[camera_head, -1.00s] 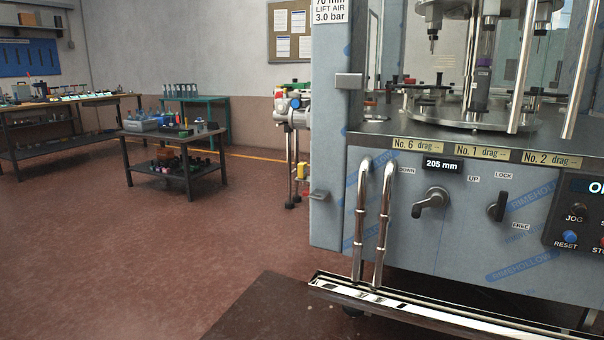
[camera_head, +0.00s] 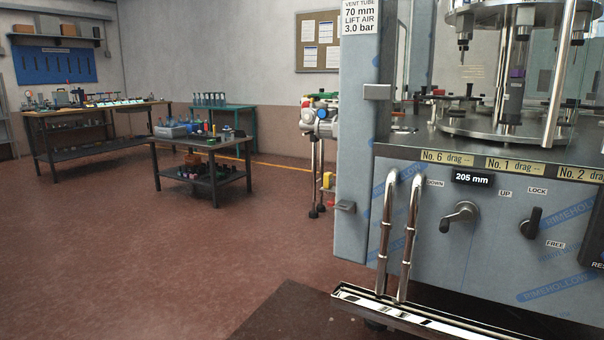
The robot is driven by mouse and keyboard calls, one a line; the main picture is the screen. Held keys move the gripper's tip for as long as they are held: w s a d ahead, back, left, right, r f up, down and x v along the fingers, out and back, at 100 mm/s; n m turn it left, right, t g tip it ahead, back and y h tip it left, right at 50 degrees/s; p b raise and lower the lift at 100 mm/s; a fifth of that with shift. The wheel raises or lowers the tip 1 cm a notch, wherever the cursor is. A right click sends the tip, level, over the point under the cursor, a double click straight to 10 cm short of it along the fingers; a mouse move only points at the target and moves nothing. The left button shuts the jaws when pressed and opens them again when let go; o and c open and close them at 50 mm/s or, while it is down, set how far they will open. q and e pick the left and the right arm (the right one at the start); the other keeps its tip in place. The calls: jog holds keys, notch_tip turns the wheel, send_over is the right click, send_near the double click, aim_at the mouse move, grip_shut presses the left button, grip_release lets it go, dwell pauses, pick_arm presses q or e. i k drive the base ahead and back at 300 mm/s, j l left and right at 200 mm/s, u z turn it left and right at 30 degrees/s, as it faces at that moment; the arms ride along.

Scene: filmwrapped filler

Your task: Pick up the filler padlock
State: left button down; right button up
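I cannot make out a padlock in this view. The filler machine (camera_head: 450,235) stands at the right, with a grey film-wrapped front panel, a 205 mm display (camera_head: 472,178), a crank handle (camera_head: 460,216) and a black lock lever (camera_head: 531,222). Small items lie on the dark cart (camera_head: 232,150) in the middle distance and on the long workbench (camera_head: 100,112) at the far left, too small to tell apart. Neither of my grippers shows.
A teal table (camera_head: 243,110) with bottles stands by the back wall. A small machine on legs (camera_head: 318,125) stands behind the filler. A blue tool board (camera_head: 55,65) hangs at the left. A dark mat (camera_head: 290,315) lies in front of the filler. The red floor at left is clear.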

aim_at(327, 176)
jog(key=z, duration=0.2)
jog(key=i+j+z, duration=0.15)
jog(key=i+z, duration=0.35)
jog(key=i+j+z, duration=0.3)
jog(key=z, duration=0.2)
jog(key=i+j+z, duration=0.1)
jog(key=i+j, duration=0.3)
jog(key=i+j+z, duration=0.1)
jog(key=i+j, duration=0.3)
jog(key=j, duration=0.25)
